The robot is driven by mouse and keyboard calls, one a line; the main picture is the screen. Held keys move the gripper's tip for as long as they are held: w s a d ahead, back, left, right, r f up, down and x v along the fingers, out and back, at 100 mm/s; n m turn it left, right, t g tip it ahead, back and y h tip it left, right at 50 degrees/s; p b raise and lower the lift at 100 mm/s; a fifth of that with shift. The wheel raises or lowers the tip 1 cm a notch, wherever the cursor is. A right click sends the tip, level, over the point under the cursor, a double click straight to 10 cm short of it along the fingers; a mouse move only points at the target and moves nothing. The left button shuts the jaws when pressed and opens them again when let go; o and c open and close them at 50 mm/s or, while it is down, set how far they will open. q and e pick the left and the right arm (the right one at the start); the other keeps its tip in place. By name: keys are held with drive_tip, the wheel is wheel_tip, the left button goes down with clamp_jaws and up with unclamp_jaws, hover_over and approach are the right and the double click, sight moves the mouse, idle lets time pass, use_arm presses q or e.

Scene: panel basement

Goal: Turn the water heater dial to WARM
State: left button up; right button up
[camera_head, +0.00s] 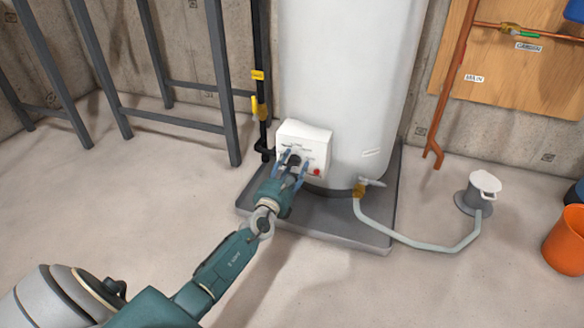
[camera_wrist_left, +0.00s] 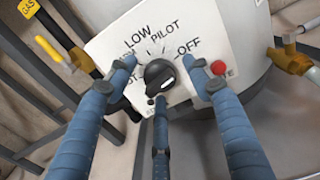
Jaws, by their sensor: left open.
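The water heater dial (camera_wrist_left: 158,76) is a black round knob on a white control box (camera_wrist_left: 118,40), low on the white tank (camera_head: 345,70). LOW, PILOT and OFF are readable around it; labels at the left are partly covered by a finger. A white mark shows on the knob's lower right side; I cannot tell exactly which label it points to. My left gripper (camera_head: 290,174) is open in front of the dial, its blue fingers on the left, right and below the knob. I cannot tell whether the lower finger touches it. My right gripper is out of view.
A red button (camera_wrist_left: 218,67) sits right of the dial. A yellow-handled gas pipe (camera_head: 258,105) and grey metal frame (camera_head: 228,110) stand left. A drain valve (camera_head: 359,190) with a hose (camera_head: 400,238) is at the right. The tank stands on a grey tray (camera_head: 345,235).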

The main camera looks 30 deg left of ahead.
use_arm(q)
drive_tip(key=c, duration=1.1)
drive_tip(key=shift+c, duration=0.2)
